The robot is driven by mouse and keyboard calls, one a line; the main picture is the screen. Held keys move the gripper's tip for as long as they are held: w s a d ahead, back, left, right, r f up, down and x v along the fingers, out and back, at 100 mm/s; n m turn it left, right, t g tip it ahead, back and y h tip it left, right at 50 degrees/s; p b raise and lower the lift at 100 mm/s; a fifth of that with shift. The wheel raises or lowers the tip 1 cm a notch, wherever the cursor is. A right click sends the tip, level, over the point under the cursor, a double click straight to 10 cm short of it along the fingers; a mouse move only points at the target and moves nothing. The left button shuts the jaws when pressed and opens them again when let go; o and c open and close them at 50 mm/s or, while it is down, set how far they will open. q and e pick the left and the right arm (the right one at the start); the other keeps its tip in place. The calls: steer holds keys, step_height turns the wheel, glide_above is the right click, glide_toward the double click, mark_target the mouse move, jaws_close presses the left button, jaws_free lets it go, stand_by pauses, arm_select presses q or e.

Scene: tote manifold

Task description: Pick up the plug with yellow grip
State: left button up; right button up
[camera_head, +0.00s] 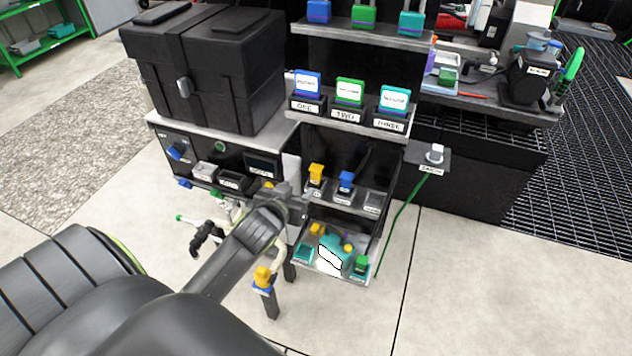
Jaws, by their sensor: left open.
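A plug with a yellow grip (316,174) stands upright in a dark holder on the middle shelf, left of a blue-gripped plug (346,182). My left gripper (296,202) is beside the shelf's left end, left of and a little below the yellow plug, and looks apart from it. Its fingers are small and dark here, and it seems to hold nothing. Another yellow-topped piece with a blue base (263,276) is lower down, right of my left forearm. My right gripper is not in view.
The lower tray (330,270) holds teal, yellow and green parts. Blue, green and teal blocks stand in labelled holders (345,115) above. A black case (200,70) sits on the left counter. A green cable (405,215) hangs on the right. Open floor (480,290) lies at right.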

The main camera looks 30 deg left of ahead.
mark_target(315, 175)
arm_select(q)
steer(key=b+x, duration=0.1)
steer(key=x, duration=0.8)
steer(key=shift+f, duration=0.1)
steer(key=shift+d+b+x, duration=0.2)
steer(key=shift+b+x, duration=0.05)
steer(key=shift+x, duration=1.1)
steer(key=shift+d+b+x, duration=0.15)
steer(key=shift+b+x, duration=0.1)
steer(key=shift+x, duration=1.1)
steer(key=shift+w+a+f, duration=0.1)
steer(key=shift+w, duration=0.25)
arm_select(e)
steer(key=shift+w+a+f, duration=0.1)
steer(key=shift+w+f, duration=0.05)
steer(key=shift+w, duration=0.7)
arm_select(q)
jaws_close()
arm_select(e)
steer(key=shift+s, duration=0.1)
